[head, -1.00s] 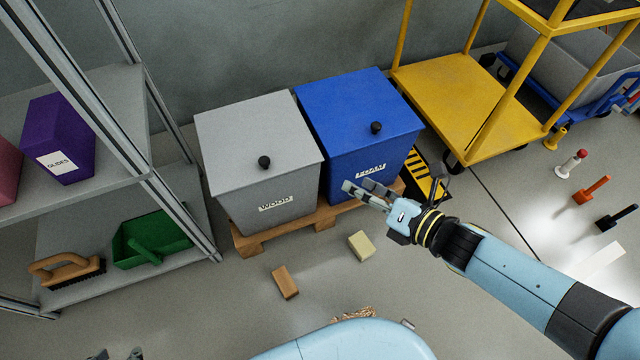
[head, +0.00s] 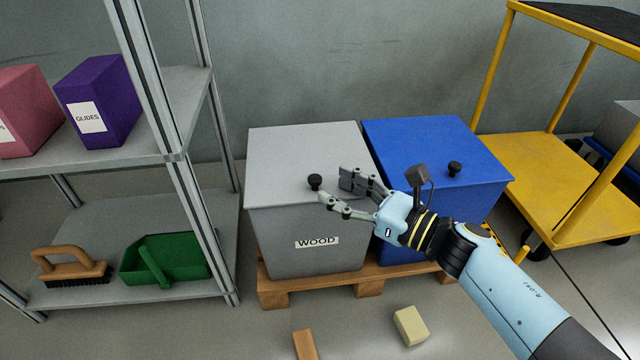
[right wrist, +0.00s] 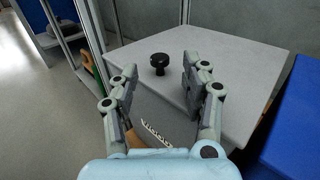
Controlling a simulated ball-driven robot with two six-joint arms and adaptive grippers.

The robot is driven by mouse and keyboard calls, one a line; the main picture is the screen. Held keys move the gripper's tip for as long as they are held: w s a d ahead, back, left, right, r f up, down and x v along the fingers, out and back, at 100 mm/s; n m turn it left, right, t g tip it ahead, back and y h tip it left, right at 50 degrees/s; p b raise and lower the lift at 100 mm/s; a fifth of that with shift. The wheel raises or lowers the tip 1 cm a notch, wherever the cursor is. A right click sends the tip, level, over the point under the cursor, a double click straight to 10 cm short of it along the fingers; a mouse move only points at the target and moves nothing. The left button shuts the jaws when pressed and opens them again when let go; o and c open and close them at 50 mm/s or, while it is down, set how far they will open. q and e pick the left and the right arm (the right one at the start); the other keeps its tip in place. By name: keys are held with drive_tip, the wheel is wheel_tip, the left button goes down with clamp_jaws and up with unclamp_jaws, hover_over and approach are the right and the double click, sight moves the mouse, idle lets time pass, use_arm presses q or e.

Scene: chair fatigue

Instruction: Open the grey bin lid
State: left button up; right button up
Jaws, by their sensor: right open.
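The grey bin (head: 300,240), labelled WOOD, stands on a wooden pallet with its grey lid (head: 290,150) shut. A black knob (head: 315,182) sits near the lid's front edge. My right gripper (head: 332,186) is open and empty, just right of the knob in the head view. In the right wrist view the knob (right wrist: 159,62) shows ahead, between the lines of the two open fingers (right wrist: 158,85) and beyond their tips. The fingers do not touch it there. My left gripper is not in view.
A blue bin (head: 480,185) with its own black knob stands right of the grey bin on the pallet (head: 365,288). A metal shelf (head: 190,90) stands at left, a yellow cart (head: 555,185) at right. Two blocks (head: 410,325) (head: 306,345) lie on the floor in front.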

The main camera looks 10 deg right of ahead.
sight(320, 180)
drive_tip(key=shift+b+x, duration=0.4)
drive_tip(key=shift+x, duration=1.95)
drive_tip(key=shift+c, duration=0.4)
clamp_jaws()
